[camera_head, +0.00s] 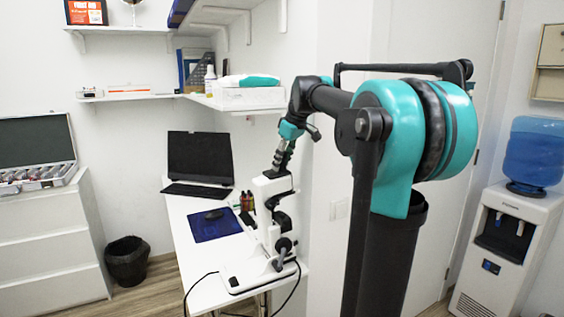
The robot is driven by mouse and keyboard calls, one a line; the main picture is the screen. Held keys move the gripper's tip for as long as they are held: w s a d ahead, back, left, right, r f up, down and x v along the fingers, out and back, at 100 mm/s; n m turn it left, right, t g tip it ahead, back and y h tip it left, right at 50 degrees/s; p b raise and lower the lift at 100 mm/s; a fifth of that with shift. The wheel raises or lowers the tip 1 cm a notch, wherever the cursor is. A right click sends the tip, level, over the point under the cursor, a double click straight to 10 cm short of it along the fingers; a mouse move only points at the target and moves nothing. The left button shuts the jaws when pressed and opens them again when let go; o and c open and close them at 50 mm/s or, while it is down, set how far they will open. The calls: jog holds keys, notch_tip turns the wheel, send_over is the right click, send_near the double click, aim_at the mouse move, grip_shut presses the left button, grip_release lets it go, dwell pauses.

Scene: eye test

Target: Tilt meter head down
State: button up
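The meter (276,236) is a white and black upright instrument at the front right corner of the white desk. Its head (272,186) is the white top part with dark fittings. My gripper (280,164) is small in this view and points down at the end of my teal and black arm. Its dark fingertips are right at the top of the meter head. I cannot tell whether they touch it or grip it. The fingers blend with the dark parts of the meter, so their opening is unclear.
A shelf (228,103) with a white box hangs above. Black cables run by the meter's base. A water dispenser (510,240) stands at the right.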

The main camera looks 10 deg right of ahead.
grip_shut()
jog(key=shift+s+a+r, duration=0.15)
jog(key=shift+s+a, duration=0.1)
jog(key=shift+a, duration=0.55)
jog(key=s+a+f+t+h, duration=0.1)
jog(key=s+a+f+h, duration=0.1)
jog(key=a, duration=0.8)
jog(key=s+a+f+n+t+h, duration=0.1)
jog(key=s+a+h, duration=0.4)
jog(key=a, duration=0.6)
jog(key=shift+a+f+n+t, duration=0.3)
jog(key=shift+f, duration=0.6)
jog(key=shift+s+a+f, duration=0.1)
jog(key=shift+s+f, duration=0.05)
